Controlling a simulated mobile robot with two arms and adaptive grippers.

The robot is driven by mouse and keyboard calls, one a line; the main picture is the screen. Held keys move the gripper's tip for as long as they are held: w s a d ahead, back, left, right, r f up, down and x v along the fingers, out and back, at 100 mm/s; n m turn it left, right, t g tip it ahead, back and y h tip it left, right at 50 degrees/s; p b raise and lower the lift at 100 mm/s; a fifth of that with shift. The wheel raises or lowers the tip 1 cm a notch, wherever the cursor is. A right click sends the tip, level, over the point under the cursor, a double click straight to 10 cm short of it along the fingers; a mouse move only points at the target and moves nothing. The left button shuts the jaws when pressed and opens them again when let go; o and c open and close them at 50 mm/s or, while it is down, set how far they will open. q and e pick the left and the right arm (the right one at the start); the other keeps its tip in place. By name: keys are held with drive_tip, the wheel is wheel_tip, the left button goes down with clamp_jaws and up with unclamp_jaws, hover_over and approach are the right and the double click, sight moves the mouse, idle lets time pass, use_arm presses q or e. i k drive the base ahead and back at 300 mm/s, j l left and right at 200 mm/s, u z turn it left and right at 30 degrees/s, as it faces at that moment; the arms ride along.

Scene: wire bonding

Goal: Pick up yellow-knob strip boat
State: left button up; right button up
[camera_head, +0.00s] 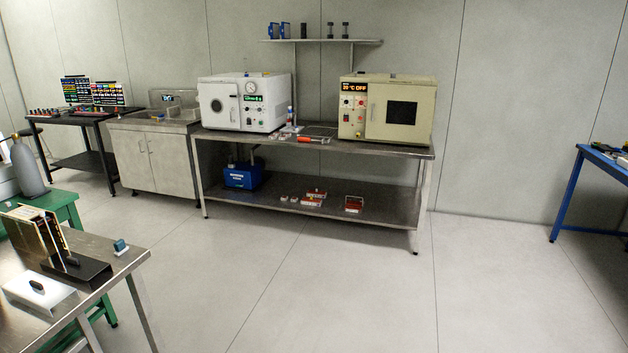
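I cannot pick out a strip boat with a yellow knob in the head view. On the near steel table (118,262) at lower left stand upright tan plates, a black block (85,268) with a dark knob and a white block (38,291) with a dark knob. A small teal piece (121,245) sits near that table's far corner. Neither of my grippers shows.
A steel bench (300,207) along the wall carries a white oven (243,103), a beige oven (388,108) and an orange-red item (313,139). A blue box (243,176) is on its lower shelf. A blue-legged table (567,195) stands right. The middle floor is clear.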

sight(310, 201)
drive_tip(key=i, duration=1.9)
drive_tip(key=i+u, duration=0.1)
drive_tip(key=i, duration=0.85)
drive_tip(key=i+l, duration=0.15)
drive_tip(key=i, duration=0.8)
drive_tip(key=i+l, duration=0.1)
drive_tip(key=i, duration=0.85)
drive_tip(key=j+u, duration=0.05)
